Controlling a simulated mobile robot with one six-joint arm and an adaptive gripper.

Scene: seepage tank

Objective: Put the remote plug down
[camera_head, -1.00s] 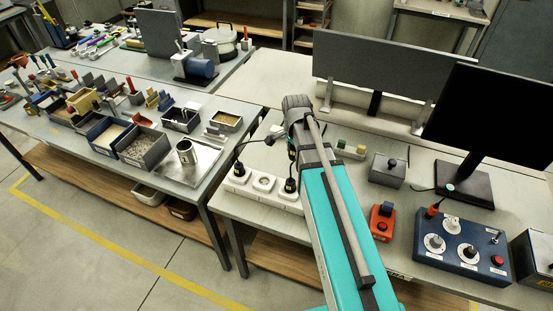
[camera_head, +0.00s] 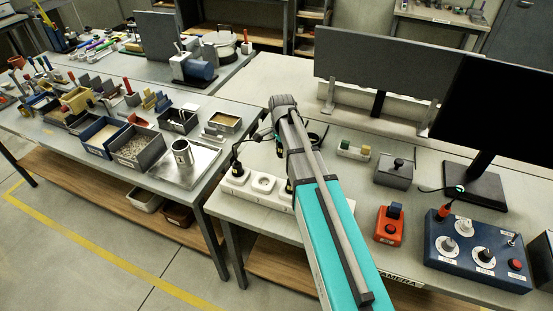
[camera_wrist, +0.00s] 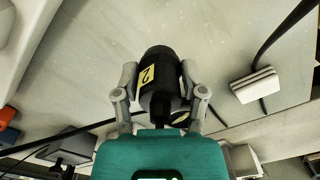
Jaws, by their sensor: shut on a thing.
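The remote plug (camera_wrist: 158,80), a black cylinder with a yellow label marked 2, sits between the fingers of my gripper (camera_wrist: 160,88) in the wrist view. My gripper is shut on it, one grey finger on each side. A pale work surface lies behind the plug; I cannot tell whether they touch.
Right of my arm are an orange switch box (camera_head: 390,226), a blue control box (camera_head: 478,250), a grey box (camera_head: 394,171) and a monitor (camera_head: 500,112). A grey panel (camera_head: 388,80) stands behind. Black cables loop near my wrist. Some bare tabletop shows beside the strip.

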